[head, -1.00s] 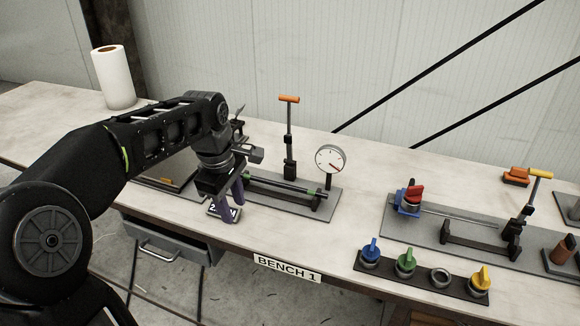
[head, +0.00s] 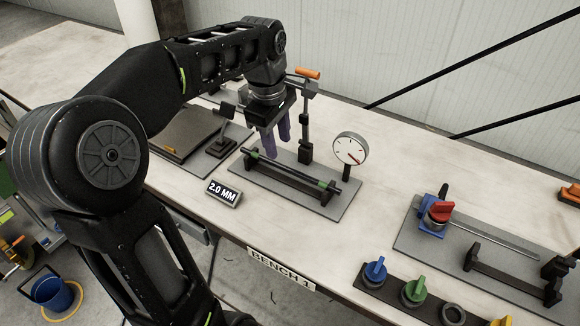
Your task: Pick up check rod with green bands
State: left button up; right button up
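The check rod with green bands (head: 295,172) is a dark rod lying across a black cradle (head: 285,183) on a grey plate, with a green band near each end. My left gripper (head: 275,146) hangs fingers down above and behind the rod's left part. Its two purple fingers are apart with nothing seen between them, and they look clear of the rod. My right gripper is not in view.
A post with an orange handle (head: 307,73) and a dial gauge (head: 350,149) stand just behind the rod. A "2.0 MM" sign (head: 223,192) sits in front. Right are another rod fixture (head: 440,214) and a rack with coloured knobs (head: 395,288).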

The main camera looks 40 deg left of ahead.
aim_at(283, 166)
pick_arm(q)
jog(key=shift+w+f, duration=0.25)
jog(key=shift+f, duration=1.05)
jog(key=shift+w+f+p, duration=0.2)
jog(key=shift+f+p, duration=0.05)
jog(key=shift+f, duration=0.6)
jog(key=shift+w+f+p, duration=0.2)
jog(key=shift+f+p, duration=0.1)
jog(key=shift+f, duration=0.55)
jog(key=shift+w+f+p, duration=0.2)
jog(key=shift+f+p, duration=0.05)
jog(key=shift+f, duration=0.6)
jog(key=shift+c, duration=0.2)
grip_shut()
